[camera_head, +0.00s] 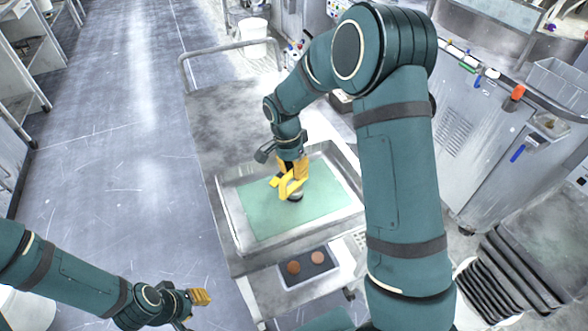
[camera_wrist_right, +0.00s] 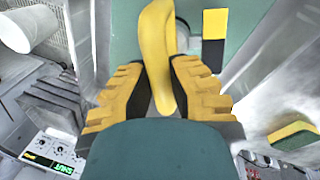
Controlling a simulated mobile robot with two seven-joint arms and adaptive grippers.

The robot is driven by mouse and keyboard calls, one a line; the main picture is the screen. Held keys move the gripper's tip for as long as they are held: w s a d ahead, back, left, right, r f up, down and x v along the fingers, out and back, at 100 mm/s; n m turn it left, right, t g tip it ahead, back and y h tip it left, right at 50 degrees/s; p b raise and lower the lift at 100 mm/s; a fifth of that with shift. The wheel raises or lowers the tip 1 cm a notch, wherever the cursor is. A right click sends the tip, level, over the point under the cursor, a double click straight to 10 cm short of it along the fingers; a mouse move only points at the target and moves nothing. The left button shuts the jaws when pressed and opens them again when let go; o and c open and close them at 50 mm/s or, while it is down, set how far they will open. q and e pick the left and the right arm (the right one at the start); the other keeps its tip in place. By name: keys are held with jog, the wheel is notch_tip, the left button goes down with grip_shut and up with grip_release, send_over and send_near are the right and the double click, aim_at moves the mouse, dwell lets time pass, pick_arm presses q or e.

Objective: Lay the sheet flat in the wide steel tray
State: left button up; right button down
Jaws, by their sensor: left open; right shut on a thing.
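The green sheet (camera_head: 320,205) lies inside the wide steel tray (camera_head: 231,215) on the cart and looks flat, though I cannot tell whether it touches the floor everywhere. My right gripper (camera_head: 291,180) is over the sheet's middle, shut on a yellow handle. The yellow handle (camera_wrist_right: 160,50) runs between the fingers of my right gripper (camera_wrist_right: 163,88) in the right wrist view. A dark round foot (camera_head: 296,197) under it meets the sheet. The sheet also shows in the wrist view (camera_wrist_right: 240,18). My left gripper (camera_head: 195,303) is open and empty, left of the cart.
The cart top (camera_head: 225,110) is bare behind the tray. Two brown discs (camera_head: 293,267) sit on a dark pad below the tray's front edge. A steel bench (camera_head: 455,120) with small items stands at right. Dark stacked slabs (camera_head: 520,270) are at lower right. The left floor is clear.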

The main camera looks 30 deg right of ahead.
jog(key=c, duration=1)
grip_release()
jog(key=shift+f, duration=0.1)
